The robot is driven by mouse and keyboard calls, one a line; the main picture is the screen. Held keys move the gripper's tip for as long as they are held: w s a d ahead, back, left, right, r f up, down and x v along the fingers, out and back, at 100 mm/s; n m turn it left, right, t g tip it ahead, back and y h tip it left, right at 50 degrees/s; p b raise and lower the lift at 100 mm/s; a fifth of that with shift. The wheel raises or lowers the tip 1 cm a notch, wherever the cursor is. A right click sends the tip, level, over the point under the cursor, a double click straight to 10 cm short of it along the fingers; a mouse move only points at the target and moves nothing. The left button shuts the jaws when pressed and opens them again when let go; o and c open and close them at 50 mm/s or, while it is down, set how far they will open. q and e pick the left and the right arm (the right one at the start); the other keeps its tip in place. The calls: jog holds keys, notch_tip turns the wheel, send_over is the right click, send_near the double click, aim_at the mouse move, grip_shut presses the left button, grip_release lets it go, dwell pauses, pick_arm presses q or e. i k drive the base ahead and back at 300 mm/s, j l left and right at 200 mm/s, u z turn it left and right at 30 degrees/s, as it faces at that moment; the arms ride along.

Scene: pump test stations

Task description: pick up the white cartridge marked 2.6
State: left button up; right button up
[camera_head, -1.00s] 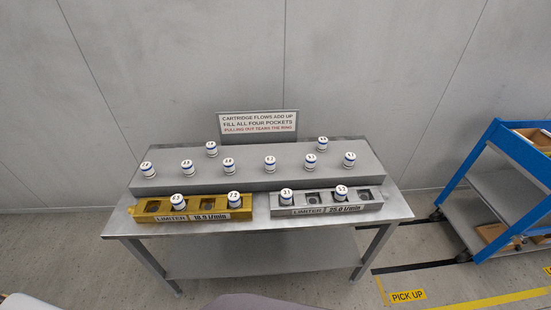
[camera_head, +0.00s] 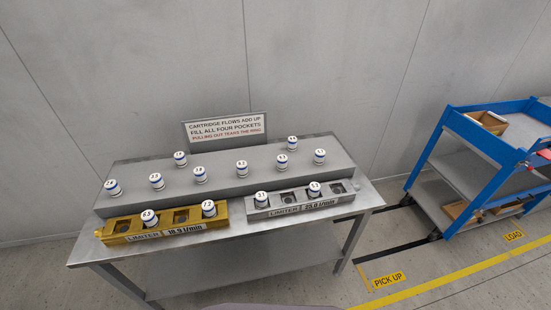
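The printed numbers are too small to read surely, so I cannot tell which one is marked 2.6. The shelf cartridges include the far left one (camera_head: 113,187), one beside it (camera_head: 157,181) and the far right one (camera_head: 320,157). Two more cartridges (camera_head: 150,219) stand in pockets of the yellow limiter block (camera_head: 120,239). Two others (camera_head: 261,200) stand in the grey limiter block (camera_head: 285,210). Neither gripper is in view.
A sign (camera_head: 225,128) behind the shelf says pulling out tears the ring. The steel table (camera_head: 250,235) stands against a grey wall. A blue cart (camera_head: 455,170) with boxes stands at right. Yellow floor lines and a PICK UP mark (camera_head: 388,280) lie in front.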

aim_at(112, 187)
jog(key=u, duration=1.55)
jog(key=i+j+z, duration=0.1)
jog(key=j+z, duration=0.25)
jog(key=j, duration=0.3)
jog(key=j+z, duration=0.35)
jog(key=j, duration=0.25)
jog(key=k+j+z, duration=0.1)
jog(key=j+z, duration=0.3)
jog(key=j, duration=0.25)
jog(key=k+j+z, duration=0.15)
jog(key=j+z, duration=0.2)
jog(key=j, duration=0.3)
